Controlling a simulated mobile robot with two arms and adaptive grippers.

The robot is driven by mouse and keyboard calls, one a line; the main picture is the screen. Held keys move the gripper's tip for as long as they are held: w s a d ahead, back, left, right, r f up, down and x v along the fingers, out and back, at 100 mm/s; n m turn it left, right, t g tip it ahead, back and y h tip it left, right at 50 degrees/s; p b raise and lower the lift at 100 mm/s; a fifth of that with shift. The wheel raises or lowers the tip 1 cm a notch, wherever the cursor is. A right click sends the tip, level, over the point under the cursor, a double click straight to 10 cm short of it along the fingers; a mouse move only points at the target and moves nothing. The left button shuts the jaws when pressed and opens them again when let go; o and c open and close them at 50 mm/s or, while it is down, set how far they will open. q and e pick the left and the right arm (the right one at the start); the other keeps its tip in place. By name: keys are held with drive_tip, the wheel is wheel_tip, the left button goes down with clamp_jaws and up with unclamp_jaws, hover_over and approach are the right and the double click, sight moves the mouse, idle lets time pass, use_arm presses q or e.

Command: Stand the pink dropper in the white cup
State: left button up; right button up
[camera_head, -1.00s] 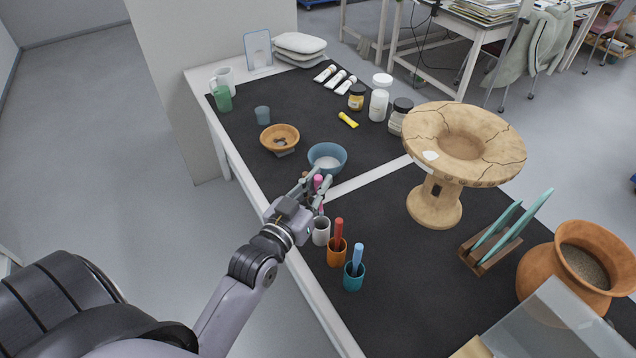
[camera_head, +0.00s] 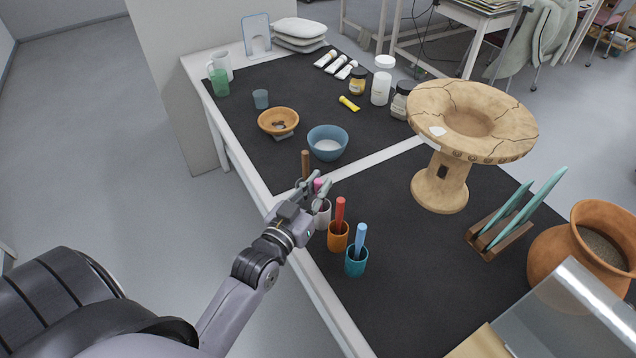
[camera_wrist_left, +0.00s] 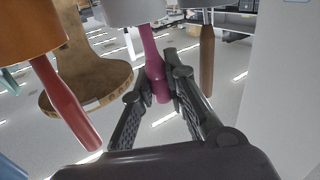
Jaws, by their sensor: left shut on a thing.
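My left gripper (camera_head: 316,187) is shut on the pink dropper (camera_head: 318,184), close above the white cup (camera_head: 323,213). In the left wrist view, which looks upside down, the pink dropper (camera_wrist_left: 157,72) sits between the fingers (camera_wrist_left: 160,88). Its far end passes into the mouth of the white cup (camera_wrist_left: 133,10). The dropper looks nearly upright in the head view, where the fingers hide much of it. How deep it reaches is hidden. My right gripper is not in view.
Beside the white cup stand an orange cup (camera_head: 339,242) with a red dropper and a teal cup (camera_head: 356,267) with a blue one. A brown dropper (camera_head: 305,163) stands close behind my gripper. A blue bowl (camera_head: 328,150) lies further back. The mat's middle is clear.

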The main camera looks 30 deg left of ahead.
use_arm(q)
drive_tip(key=shift+f, duration=0.55)
drive_tip(key=o, duration=0.9)
drive_tip(key=shift+c, duration=0.2)
drive_tip(key=shift+s, duration=0.1)
drive_tip(key=s, duration=1.1)
drive_tip(key=shift+s, duration=0.4)
